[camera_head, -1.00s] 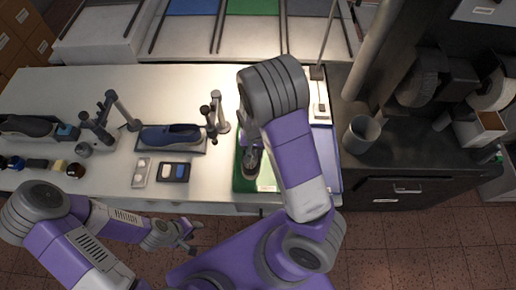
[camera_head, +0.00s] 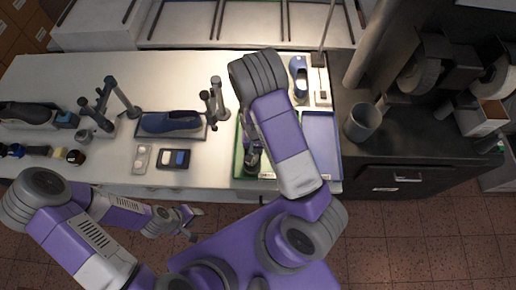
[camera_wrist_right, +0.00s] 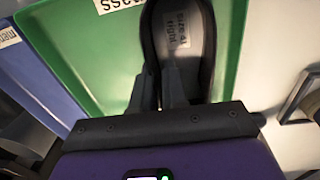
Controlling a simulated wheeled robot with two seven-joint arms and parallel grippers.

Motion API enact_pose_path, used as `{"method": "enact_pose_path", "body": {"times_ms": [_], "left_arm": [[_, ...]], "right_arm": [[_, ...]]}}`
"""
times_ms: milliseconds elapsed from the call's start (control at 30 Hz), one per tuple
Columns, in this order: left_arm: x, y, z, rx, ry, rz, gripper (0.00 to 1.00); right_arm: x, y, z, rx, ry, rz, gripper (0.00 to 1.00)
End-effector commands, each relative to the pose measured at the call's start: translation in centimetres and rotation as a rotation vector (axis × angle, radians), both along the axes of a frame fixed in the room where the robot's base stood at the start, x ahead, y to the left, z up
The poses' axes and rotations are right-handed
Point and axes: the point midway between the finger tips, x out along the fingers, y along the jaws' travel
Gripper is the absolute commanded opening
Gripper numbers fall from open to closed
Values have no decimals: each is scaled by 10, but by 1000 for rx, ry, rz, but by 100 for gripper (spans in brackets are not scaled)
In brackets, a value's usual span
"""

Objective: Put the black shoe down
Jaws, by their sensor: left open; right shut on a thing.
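The black shoe (camera_wrist_right: 207,70) shows in the right wrist view, with a label reading "size 41 right" on its insole. My right gripper (camera_wrist_right: 160,85) is shut on its side wall near the opening, one finger inside and one outside. The shoe is over the green tray (camera_wrist_right: 85,60); I cannot tell whether it touches the tray floor. In the head view the green tray (camera_head: 239,165) is partly hidden by my right arm, and the dark shoe shows only in part. My left gripper (camera_head: 195,222) is open and empty, in front of the bench.
A blue tray (camera_head: 322,140) lies empty right of the green tray. Behind it is a blue shoe (camera_head: 299,70). A grey cup (camera_head: 363,121) stands on the dark counter.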

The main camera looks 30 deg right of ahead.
Motion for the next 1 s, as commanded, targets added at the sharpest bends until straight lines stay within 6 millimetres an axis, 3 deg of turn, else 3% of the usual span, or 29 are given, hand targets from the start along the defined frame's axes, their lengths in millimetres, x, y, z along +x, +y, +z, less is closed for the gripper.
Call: {"method": "enact_pose_path", "body": {"times_ms": [33, 67, 233, 633, 1000], "left_arm": [[0, 0, -3, 0, 0, 0, 44], [0, 0, -3, 0, 0, 0, 44], [0, 0, -2, 0, 0, 0, 44], [0, 0, 2, 0, 0, 0, 44], [0, 0, 9, 0, 0, 0, 44]], "right_arm": [[0, 0, -3, 0, -1, 0, 0], [0, 0, -3, 0, 0, 0, 14], [0, 0, -2, 0, 0, 0, 38], [1, 1, 7, -1, -3, 1, 38], [5, 6, 84, 1, -5, 2, 38]]}}
